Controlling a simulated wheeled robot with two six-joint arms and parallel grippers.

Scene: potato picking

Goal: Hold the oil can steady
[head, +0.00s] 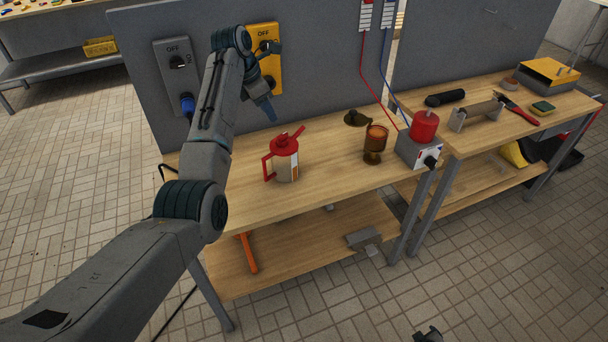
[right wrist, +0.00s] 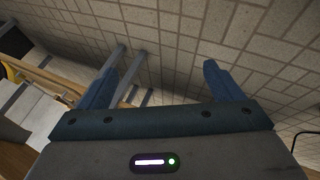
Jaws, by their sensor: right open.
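The oil can (head: 287,163), with a white body, red top, red handle and red spout, stands upright on the wooden workbench (head: 225,185). Its spout points up and to the right. My left gripper (head: 268,103) is above and behind the can in the picture, in front of the yellow switch box, apart from the can. Its blue fingers overlap in this view, so their opening does not show. My right gripper (right wrist: 162,85) is open and empty in the right wrist view, over the tiled floor. The can does not show in that view.
A grey switch box (head: 171,64) and a yellow one (head: 263,45) are on the upright panel. A brown cup-like object (head: 376,139) and a grey box with a red cylinder (head: 424,127) stand right of the can. A second bench holds tools. Bench between can and cup is clear.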

